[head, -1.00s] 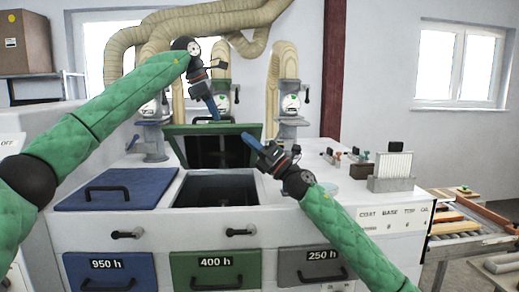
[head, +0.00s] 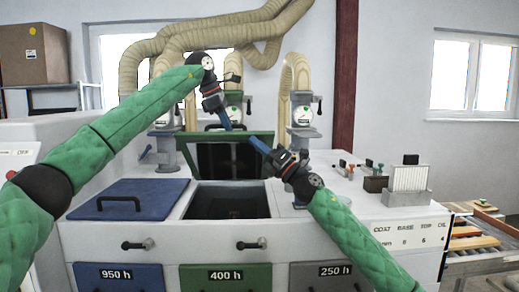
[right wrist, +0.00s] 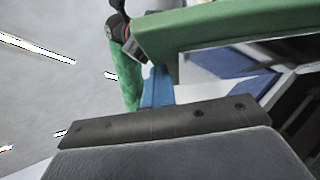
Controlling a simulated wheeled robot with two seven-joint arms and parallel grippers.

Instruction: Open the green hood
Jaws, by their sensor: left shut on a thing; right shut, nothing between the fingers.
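The green hood (head: 208,157) stands tilted up, nearly upright, at the back of the 400 h bay. The dark opening (head: 228,201) in front of it is uncovered. My left gripper (head: 227,124) is at the hood's top edge, shut on its black handle, which it partly hides. My right gripper (head: 257,144) is shut and empty, its blue fingertips by the hood's upper right part; contact cannot be told. The right wrist view shows the hood's green edge (right wrist: 235,27) close by and my right gripper's blue fingers (right wrist: 157,88).
A closed blue hood (head: 130,197) with a black handle lies to the left. Metal pipe stands (head: 303,128) and beige hoses rise behind. A slotted holder (head: 409,184) and small tools stand right on the white cabinet top. The cabinet front has blue, green and grey drawers.

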